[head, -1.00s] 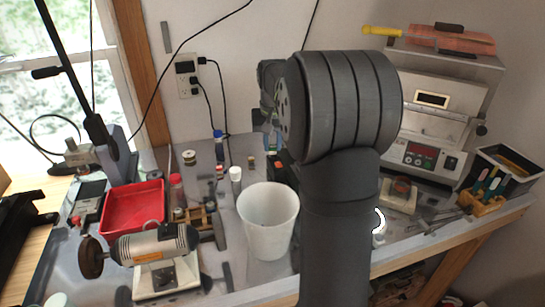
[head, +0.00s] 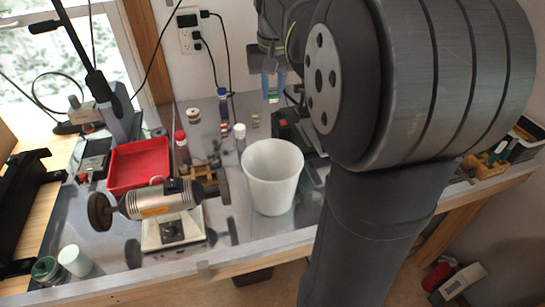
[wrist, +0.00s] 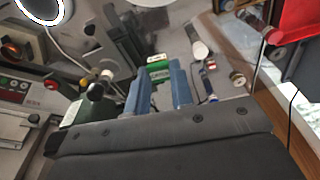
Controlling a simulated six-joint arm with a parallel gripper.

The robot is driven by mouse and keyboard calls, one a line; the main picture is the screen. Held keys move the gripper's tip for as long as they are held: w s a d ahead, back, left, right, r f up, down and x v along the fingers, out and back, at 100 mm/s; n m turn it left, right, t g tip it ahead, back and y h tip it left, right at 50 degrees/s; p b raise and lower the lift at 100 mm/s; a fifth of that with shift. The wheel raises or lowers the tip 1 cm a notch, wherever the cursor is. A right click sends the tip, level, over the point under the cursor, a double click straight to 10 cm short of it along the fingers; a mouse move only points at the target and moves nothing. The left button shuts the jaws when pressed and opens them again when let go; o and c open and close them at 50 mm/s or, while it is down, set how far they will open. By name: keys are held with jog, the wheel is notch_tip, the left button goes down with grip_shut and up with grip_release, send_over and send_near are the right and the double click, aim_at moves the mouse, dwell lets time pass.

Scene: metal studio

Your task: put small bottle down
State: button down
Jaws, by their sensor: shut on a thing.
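My gripper (head: 273,90) is at the back of the bench, above the metal top near the wall, with its blue fingers pointing down. In the wrist view its blue fingers (wrist: 160,88) are shut on a small green-and-white thing (wrist: 158,67), which I take to be the small bottle.
A blue-capped bottle (head: 222,101), a white-capped bottle (head: 240,136) and a red-capped bottle (head: 181,147) stand left of the gripper. A white bin (head: 273,190) stands in front. A red tray (head: 138,172) and a grinder (head: 160,202) are farther left.

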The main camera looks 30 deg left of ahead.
jog(key=s+d+n, duration=0.1)
jog(key=s+d, duration=0.4)
jog(key=s, duration=0.4)
send_near(271, 178)
jog(key=s+d, duration=0.2)
jog(key=s, duration=0.1)
jog(key=shift+a+f, duration=0.15)
jog(key=shift+f, duration=2.1)
jog(key=shift+f, duration=0.45)
jog(key=shift+f, duration=0.1)
jog(key=c, duration=1.3)
grip_release()
jog(key=shift+o, duration=0.2)
